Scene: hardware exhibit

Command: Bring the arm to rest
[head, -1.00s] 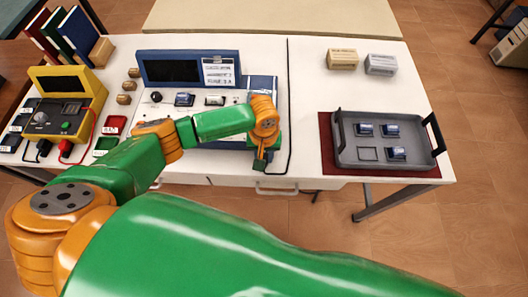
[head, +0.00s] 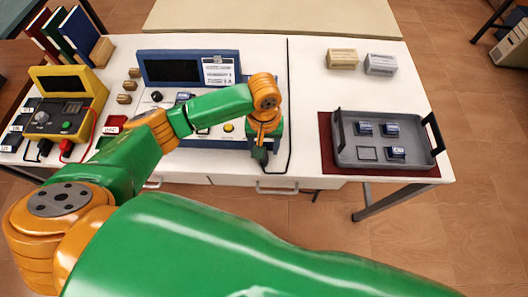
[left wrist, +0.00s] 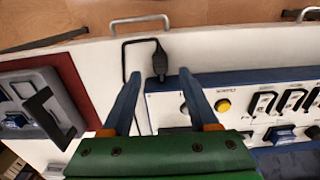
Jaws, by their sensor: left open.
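My left arm comes in from the left over the white table. Its gripper (head: 265,140) hangs above the right end of the blue-framed test console (head: 190,57), seen mostly from behind in the head view. In the left wrist view the two blue fingers of the gripper (left wrist: 157,78) are spread apart with nothing between their tips. A black cable plug (left wrist: 160,62) lies on the table beyond the fingers, beside the console's edge. My right gripper is not in view.
A grey tray (head: 345,157) with several small blue-labelled parts sits on a dark red mat (head: 325,150) at right. Two small boxes (head: 342,58) (head: 380,65) stand behind it. A yellow meter (head: 90,88) with leads is at left. The table between console and tray is clear except for a black cable.

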